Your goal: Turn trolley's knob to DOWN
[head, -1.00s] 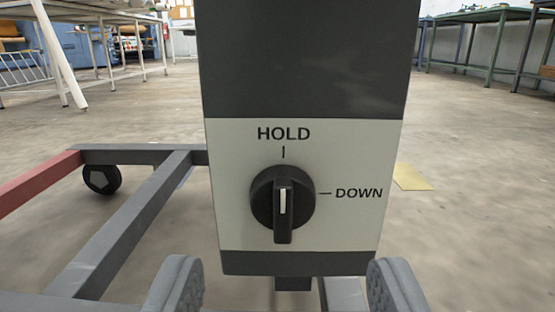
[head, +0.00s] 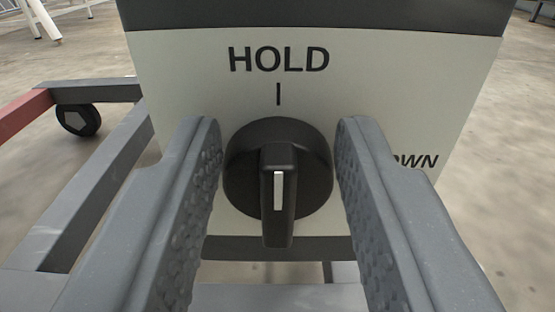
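The trolley's black round knob (head: 279,185) sits on a light panel (head: 180,80) on the trolley's dark box. Its grip bar stands vertical and its white mark lines up with the tick under HOLD. The DOWN label (head: 420,161) is at the right and partly hidden by a finger. My gripper (head: 280,165) is open, with one grey ridged finger on each side of the knob. A narrow gap shows between each finger and the knob.
The trolley's grey frame bars (head: 85,195) run along the lower left, with a red bar (head: 22,112) and a black wheel (head: 78,119). Bare concrete floor (head: 490,220) lies to the right. White table legs (head: 42,18) show at the far upper left.

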